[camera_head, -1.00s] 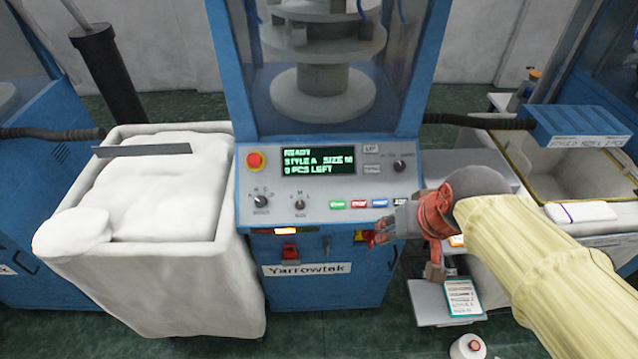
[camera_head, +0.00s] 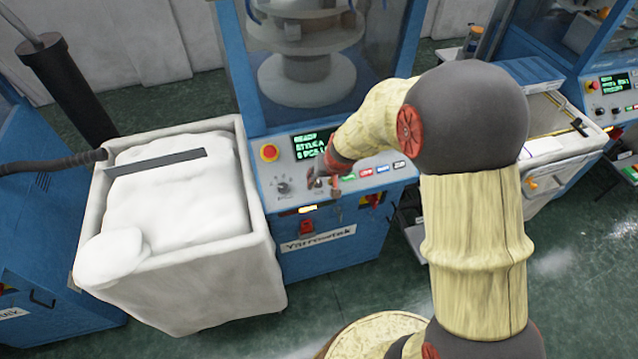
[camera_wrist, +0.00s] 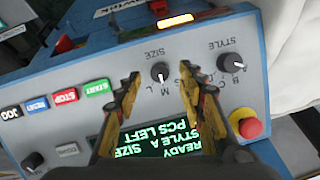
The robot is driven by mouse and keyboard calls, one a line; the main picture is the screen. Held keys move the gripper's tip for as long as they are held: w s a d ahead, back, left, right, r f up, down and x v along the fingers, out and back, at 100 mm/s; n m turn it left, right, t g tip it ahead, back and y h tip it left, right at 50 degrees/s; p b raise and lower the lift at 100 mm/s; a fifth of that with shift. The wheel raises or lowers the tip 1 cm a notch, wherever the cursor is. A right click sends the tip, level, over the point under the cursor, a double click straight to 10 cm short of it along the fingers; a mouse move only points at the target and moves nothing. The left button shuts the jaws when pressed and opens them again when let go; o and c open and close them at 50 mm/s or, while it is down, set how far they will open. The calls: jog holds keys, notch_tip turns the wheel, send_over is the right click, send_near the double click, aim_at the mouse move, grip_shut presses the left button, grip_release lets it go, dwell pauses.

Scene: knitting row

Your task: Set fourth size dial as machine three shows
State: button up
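The size dial (camera_wrist: 160,72) is a small dark knob on the grey control panel, upside down in the wrist view. Its white mark seems to point toward the M label, though this is small. My gripper (camera_wrist: 170,82) is open, with one yellow-and-black finger on each side of the dial's area; I cannot tell whether they touch it. In the head view my gripper (camera_head: 325,181) is at the panel and partly hides the dial. The display (camera_wrist: 160,140) reads READY, STYLE A, SIZE and PCS LEFT; the size letter is covered by a finger.
The style dial (camera_wrist: 232,90) and red stop button (camera_wrist: 250,124) sit beside the size dial. Several coloured buttons (camera_wrist: 66,96) line the panel. A full white bin (camera_head: 180,265) stands left of the machine. Another machine's display (camera_head: 615,85) at right is too small to read.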

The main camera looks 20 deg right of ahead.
aim_at(319, 184)
jog(key=shift+x, duration=1.75)
jog(key=shift+c, duration=0.3)
grip_shut()
